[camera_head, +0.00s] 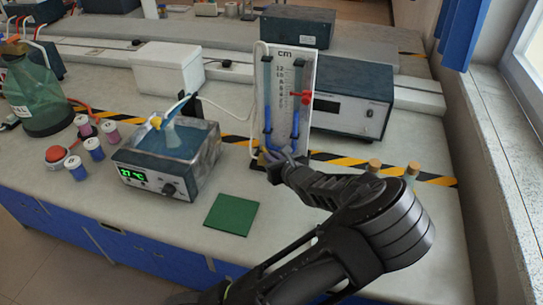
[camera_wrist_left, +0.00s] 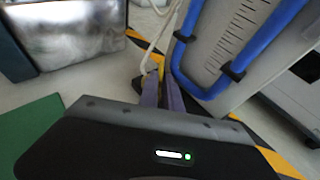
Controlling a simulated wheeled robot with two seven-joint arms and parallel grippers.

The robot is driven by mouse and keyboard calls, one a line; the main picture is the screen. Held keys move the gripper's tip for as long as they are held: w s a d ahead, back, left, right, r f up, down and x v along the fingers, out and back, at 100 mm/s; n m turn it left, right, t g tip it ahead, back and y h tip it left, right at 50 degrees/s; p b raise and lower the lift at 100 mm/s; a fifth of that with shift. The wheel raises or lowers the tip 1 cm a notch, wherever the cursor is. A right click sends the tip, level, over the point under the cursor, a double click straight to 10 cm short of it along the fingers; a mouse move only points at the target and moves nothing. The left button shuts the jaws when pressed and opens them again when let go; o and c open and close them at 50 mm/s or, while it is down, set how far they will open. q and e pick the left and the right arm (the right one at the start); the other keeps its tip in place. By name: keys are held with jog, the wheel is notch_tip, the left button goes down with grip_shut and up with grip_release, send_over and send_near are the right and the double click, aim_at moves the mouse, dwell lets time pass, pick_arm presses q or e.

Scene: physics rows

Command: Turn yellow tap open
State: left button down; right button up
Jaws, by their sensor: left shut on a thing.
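The manometer panel (camera_head: 283,100) stands upright on the bench, with a blue-filled U-tube and a scale marked "cm". My left gripper (camera_head: 272,158) is at its lower left foot. Its fingers, seen from behind in the wrist view (camera_wrist_left: 163,85), are closed together beside the blue tube bend. A small yellow piece (camera_wrist_left: 157,58) shows at the fingertips and appears to be the yellow tap. The fingers hide most of it, so its turn angle cannot be told. A pale hose (camera_wrist_left: 160,35) runs down to it. My right gripper is not in view.
A water bath (camera_head: 168,160) reading about 27 °C stands left, with a green mat (camera_head: 231,214) in front. A grey instrument (camera_head: 350,98) is behind the panel. Small corked vials (camera_head: 411,171) are close to my arm on the right. A red tap (camera_head: 304,97) is on the panel.

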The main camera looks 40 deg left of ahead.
pick_arm(q)
jog(key=shift+w+r+n+g+y+p, duration=0.3)
jog(key=shift+n+g+p, duration=0.55)
jog(key=shift+p, duration=1.35)
jog(key=shift+w+d+f+n+g+p, duration=0.1)
jog(key=shift+n+g+p, duration=0.15)
jog(key=shift+p, duration=0.05)
jog(key=shift+w+f+n+g, duration=0.15)
jog(key=shift+f+n+g, duration=0.05)
jog(key=shift+n+g, duration=0.25)
jog(key=shift+w+d+f+n+g+y+b, duration=0.1)
jog(key=shift+w+f+n+g+y+b, duration=0.1)
jog(key=shift+n+g+b, duration=0.4)
jog(key=shift+w+f+n+g+y+b, duration=0.1)
jog(key=shift+w+n+g+y+b, duration=0.1)
jog(key=shift+n+g+b, duration=0.3)
jog(key=shift+w+r+n+g+b, duration=0.2)
jog(key=shift+n+g+b, duration=0.55)
jog(key=shift+g+b, duration=0.4)
jog(key=shift+r, duration=0.1)
jog(key=c, duration=1.5)
grip_release()
jog(key=shift+c, duration=0.2)
